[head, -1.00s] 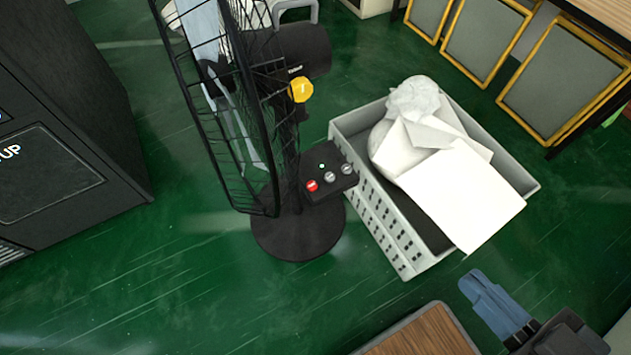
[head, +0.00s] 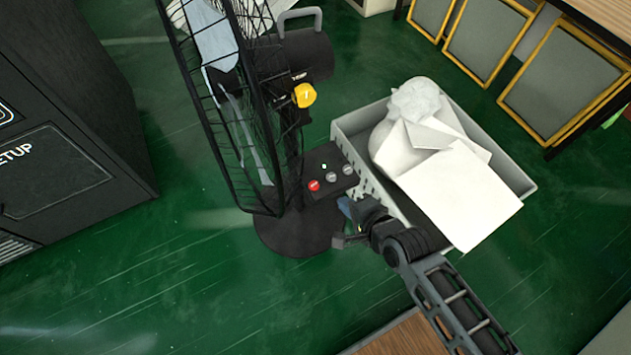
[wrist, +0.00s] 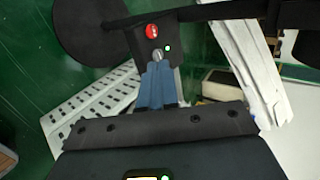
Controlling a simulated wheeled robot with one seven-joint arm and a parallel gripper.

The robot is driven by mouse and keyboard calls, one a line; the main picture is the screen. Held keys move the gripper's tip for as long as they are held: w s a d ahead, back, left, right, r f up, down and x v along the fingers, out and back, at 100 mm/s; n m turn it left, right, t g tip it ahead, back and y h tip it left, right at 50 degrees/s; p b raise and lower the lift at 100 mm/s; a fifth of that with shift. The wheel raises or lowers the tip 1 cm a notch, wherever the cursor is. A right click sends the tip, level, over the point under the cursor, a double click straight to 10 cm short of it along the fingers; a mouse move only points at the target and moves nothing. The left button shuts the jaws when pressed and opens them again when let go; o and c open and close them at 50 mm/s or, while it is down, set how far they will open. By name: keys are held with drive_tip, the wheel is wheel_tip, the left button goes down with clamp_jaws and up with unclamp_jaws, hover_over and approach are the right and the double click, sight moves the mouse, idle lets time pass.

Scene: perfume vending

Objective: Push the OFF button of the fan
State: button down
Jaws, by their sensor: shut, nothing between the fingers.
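The black fan (head: 238,100) stands on the floor left of the middle in the head view. Its control box (head: 322,157) carries a red button (head: 314,185), two grey buttons (head: 339,173) and a lit green light. My gripper (head: 345,205) is shut and empty, just below the box in the head view. In the wrist view its blue fingertips (wrist: 158,68) lie over the box, close to one grey button (wrist: 157,57). The red button (wrist: 152,31) is beyond them. The other grey button is hidden there. Contact cannot be told, and button labels are unreadable.
A grey crate (head: 523,188) with white paper-like items stands right of the fan, close to my arm. A yellow knob (head: 305,95) is on the fan above the box. A dark cabinet (head: 75,90) stands at left. Green floor (head: 200,290) is clear in front.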

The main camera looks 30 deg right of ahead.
drive_tip(key=w+m+g+y, duration=0.1)
drive_tip(key=w+m, duration=0.5)
drive_tip(key=w, duration=0.7)
drive_tip(key=shift+w+a+m+p, duration=0.3)
drive_tip(key=shift+w+a+p, duration=0.1)
drive_tip(key=shift+a, duration=0.05)
drive_tip(key=b, duration=0.7)
hover_over(316, 187)
wheel_tip(316, 187, down, 7)
drive_tip(key=shift+r, duration=0.15)
drive_tip(key=shift+f+b, duration=0.55)
drive_tip(key=shift+f, duration=0.55)
drive_tip(key=shift+f, duration=0.15)
drive_tip(key=shift+f, duration=0.25)
